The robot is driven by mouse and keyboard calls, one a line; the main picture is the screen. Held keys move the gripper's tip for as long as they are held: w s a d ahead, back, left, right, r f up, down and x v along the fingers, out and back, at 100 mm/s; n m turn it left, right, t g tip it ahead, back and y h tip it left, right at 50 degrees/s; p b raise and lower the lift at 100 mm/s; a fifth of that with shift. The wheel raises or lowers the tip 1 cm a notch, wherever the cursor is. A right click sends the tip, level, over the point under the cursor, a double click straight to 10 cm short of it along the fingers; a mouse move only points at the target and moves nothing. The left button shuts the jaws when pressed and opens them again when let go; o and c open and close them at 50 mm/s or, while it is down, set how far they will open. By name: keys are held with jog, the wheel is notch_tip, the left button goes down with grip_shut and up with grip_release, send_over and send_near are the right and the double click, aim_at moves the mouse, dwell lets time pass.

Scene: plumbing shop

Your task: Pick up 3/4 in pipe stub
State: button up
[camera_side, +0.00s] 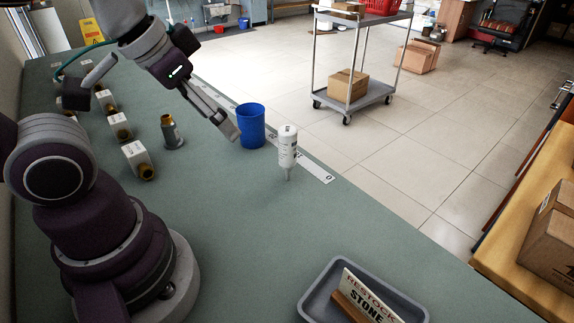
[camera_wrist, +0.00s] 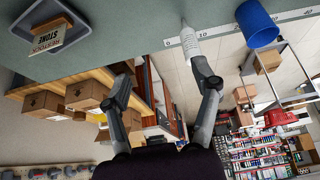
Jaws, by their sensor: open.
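Several white labelled blocks with brass-coloured ends (camera_side: 136,154) stand in a row on the left of the bench in the side view. An upright grey piece with a brownish top (camera_side: 172,135) stands just right of them. I cannot tell which of these, if any, is the 3/4 in pipe stub; no size marking is readable. My gripper (camera_side: 232,130) is raised over the bench, near the blue cup, and away from the row. In the wrist view its two fingers (camera_wrist: 163,76) are spread apart with nothing between them. The row is not in the wrist view.
A blue cup (camera_side: 251,127) and a white nozzle bottle (camera_side: 287,148) stand near the bench's far edge, by a numbered strip (camera_side: 318,170). A grey tray (camera_side: 314,296) holding a "RESTOCK STONE" sign (camera_side: 370,298) sits at front right. The mid-bench is clear.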

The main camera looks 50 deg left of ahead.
jog(key=shift+o, duration=0.5)
